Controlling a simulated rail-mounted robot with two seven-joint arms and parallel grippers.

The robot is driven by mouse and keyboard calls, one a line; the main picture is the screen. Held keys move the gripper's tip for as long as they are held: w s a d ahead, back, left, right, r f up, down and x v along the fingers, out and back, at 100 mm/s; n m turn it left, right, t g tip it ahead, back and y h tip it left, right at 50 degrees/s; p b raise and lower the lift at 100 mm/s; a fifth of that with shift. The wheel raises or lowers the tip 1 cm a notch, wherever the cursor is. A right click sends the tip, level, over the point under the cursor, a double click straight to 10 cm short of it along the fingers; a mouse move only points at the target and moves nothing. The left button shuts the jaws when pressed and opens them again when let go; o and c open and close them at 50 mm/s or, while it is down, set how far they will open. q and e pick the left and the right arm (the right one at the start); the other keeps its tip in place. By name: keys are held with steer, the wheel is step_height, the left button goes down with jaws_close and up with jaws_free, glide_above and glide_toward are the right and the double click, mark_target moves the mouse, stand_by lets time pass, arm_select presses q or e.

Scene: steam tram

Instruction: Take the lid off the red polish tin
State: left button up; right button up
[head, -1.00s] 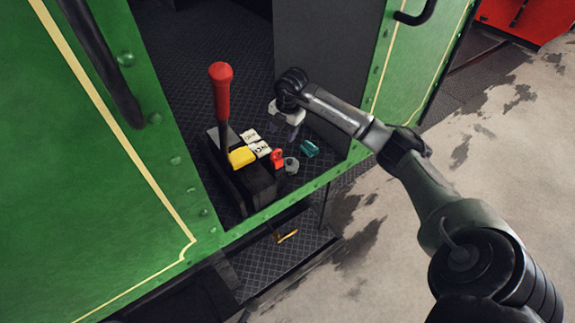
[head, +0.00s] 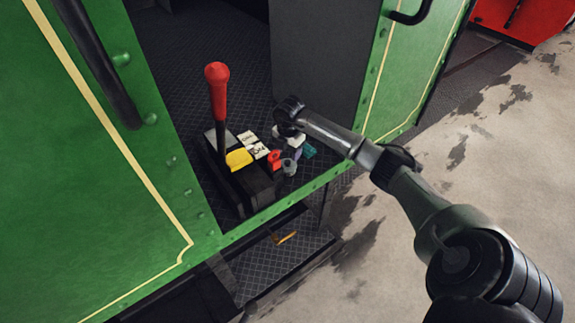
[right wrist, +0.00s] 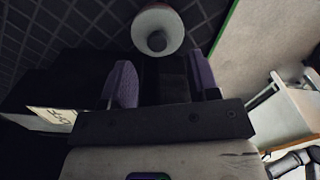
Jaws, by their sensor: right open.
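A small red object (head: 275,159) stands at the right side of the black lever box, too small to read as a tin. A small grey round object (head: 290,166) is beside it. My right gripper (head: 295,150) is open, just above and behind these, partly hiding a teal object (head: 310,151). In the right wrist view, the purple fingers (right wrist: 163,86) are apart with nothing visible between them. A pale, round, cup-like object (right wrist: 158,28) with a grey middle lies beyond them. My left gripper is not in view.
A red-handled lever (head: 217,92) rises from the black box (head: 250,188), close to the gripper. A yellow object (head: 239,158) and white cards (head: 258,150) lie there. Green tram panels (head: 90,210) flank the doorway. A tread-plate step (head: 275,265) is below.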

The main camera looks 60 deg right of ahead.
mark_target(287, 162)
steer(key=f, duration=0.5)
steer(key=shift+w+a, duration=0.15)
steer(key=shift+w, duration=0.05)
steer(key=c, duration=1)
steer(key=shift+r, duration=0.1)
